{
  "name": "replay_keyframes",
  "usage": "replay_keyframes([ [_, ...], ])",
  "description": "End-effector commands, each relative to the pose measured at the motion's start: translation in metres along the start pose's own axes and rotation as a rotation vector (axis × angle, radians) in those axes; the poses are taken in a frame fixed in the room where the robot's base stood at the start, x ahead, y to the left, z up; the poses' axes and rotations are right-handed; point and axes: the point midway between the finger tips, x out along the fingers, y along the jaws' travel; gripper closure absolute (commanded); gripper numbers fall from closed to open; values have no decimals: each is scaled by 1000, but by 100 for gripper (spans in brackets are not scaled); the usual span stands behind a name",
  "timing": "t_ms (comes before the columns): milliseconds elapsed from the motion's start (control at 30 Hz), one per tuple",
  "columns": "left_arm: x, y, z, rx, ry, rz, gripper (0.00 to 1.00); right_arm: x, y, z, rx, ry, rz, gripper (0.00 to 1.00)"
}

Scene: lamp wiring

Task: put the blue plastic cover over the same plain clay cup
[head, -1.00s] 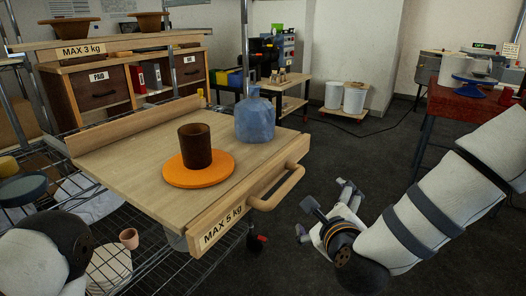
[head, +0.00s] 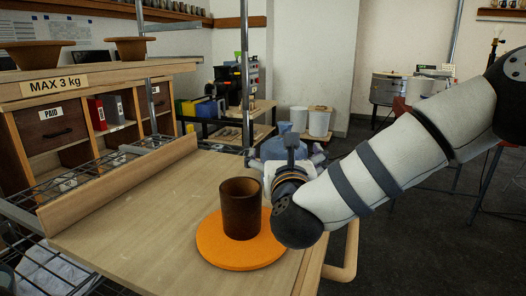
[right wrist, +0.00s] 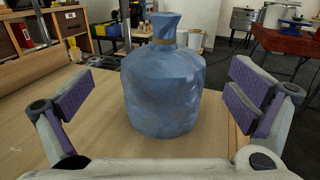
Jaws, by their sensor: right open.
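The blue plastic cover (right wrist: 162,90), a translucent bottle-shaped piece with a narrow neck, stands upright on the wooden table in the right wrist view. In the head view, the cover (head: 272,150) is mostly hidden behind my right arm. My right gripper (right wrist: 160,98) is open, its purple-padded fingers apart on both sides of the cover, with gaps visible. A plain dark brown clay cup (head: 240,210) stands upright on an orange disc (head: 215,250), left of my right wrist. My left gripper is not in view.
The wooden table top (head: 130,222) is clear to the left of the disc. A raised board (head: 120,185) runs along its left side. A handle (head: 345,255) sticks out at the right edge. A metal post (head: 245,80) rises behind the table.

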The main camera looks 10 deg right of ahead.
Motion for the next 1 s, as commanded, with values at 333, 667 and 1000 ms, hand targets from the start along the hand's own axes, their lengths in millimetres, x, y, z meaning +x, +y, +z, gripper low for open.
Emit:
replay_keyframes([
  [333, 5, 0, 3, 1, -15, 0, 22, 57, 0, -14, -3, -2, 0, 0],
  [667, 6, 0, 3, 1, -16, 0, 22, 73, 0, -12, -1, 0, 1, 0],
  [1000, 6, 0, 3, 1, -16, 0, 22, 73, 0, -12, -1, -1, 1, 42],
])
